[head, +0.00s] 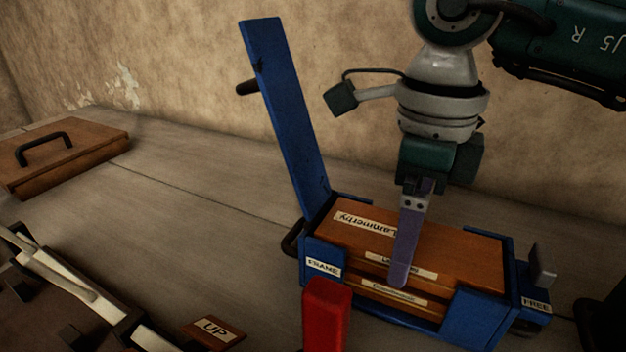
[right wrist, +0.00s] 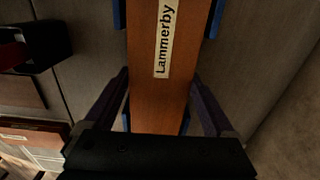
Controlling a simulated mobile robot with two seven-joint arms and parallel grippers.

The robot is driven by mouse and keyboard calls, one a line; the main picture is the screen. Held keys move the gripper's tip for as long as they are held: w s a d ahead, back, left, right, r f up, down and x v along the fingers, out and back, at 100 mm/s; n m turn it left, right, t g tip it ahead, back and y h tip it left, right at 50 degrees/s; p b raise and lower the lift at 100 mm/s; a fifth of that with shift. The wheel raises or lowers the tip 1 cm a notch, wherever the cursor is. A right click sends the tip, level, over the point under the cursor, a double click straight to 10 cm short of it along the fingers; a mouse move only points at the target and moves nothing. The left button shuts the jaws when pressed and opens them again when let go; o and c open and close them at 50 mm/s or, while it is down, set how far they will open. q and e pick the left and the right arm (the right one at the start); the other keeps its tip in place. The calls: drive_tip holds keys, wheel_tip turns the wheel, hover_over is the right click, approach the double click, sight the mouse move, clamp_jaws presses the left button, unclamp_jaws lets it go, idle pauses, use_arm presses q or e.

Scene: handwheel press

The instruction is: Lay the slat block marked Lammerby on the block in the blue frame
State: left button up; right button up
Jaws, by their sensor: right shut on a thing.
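The orange-brown slat block marked Lammerby (head: 460,240) lies flat inside the blue frame (head: 472,318), on top of a lower block (head: 440,304) whose front label is too small to read surely. My right gripper (head: 408,240) comes down from above and is shut on the Lammerby block across its width. Its near finger shows in front of the block; the far finger is hidden behind it in the head view. In the right wrist view the Lammerby label (right wrist: 164,38) shows on the block's top, with a finger on each side.
A blue lid (head: 285,110) with a dark peg stands tilted open at the frame's left end. A red post (head: 326,315) stands in front. A grey latch (head: 542,268) is by the FREE label. A wooden case (head: 65,155) with a black handle lies at far left.

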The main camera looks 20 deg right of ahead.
use_arm(q)
drive_tip(key=shift+f+b, duration=0.3)
use_arm(e)
drive_tip(key=shift+f, duration=0.3)
idle(0.6)
drive_tip(key=o, duration=1.3)
drive_tip(key=shift+o, duration=0.2)
use_arm(q)
wheel_tip(320, 180, up, 6)
drive_tip(key=p, duration=0.5)
drive_tip(key=shift+f, duration=0.25)
use_arm(e)
wheel_tip(320, 180, up, 7)
drive_tip(key=shift+r, duration=0.1)
